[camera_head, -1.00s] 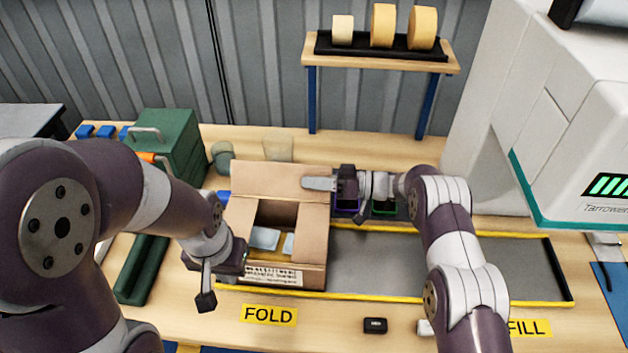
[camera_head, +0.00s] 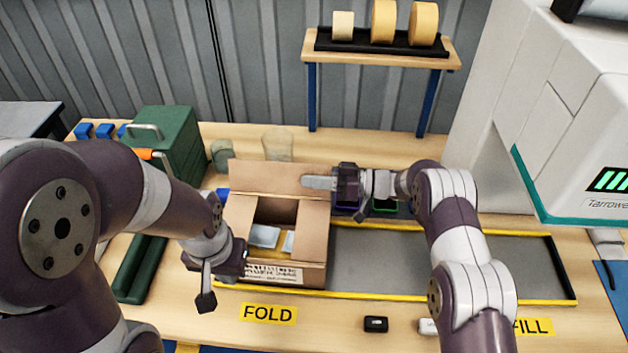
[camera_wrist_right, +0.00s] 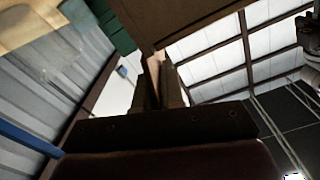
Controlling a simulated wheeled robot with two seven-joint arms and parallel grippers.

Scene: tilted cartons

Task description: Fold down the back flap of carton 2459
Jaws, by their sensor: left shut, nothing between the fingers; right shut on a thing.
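The open cardboard carton (camera_head: 313,250) stands at the FOLD end of the grey strip, with small packets (camera_head: 264,237) inside. A printed label is on its front; I cannot read a number on it. The back flap (camera_head: 265,178) stands raised and tilted at the rear. My right gripper (camera_head: 318,183) is shut on the back flap at its right part. In the right wrist view the brown flap (camera_wrist_right: 185,18) reaches the fingers (camera_wrist_right: 158,85). My left gripper (camera_head: 241,260) is shut and empty beside the carton's front left corner, partly hidden by its own wrist.
A green toolbox (camera_head: 168,140) stands behind my left arm. A shelf with tape rolls (camera_head: 382,25) is at the back, and a white machine (camera_head: 570,130) at the right. The grey strip (camera_head: 390,262) right of the carton is bare.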

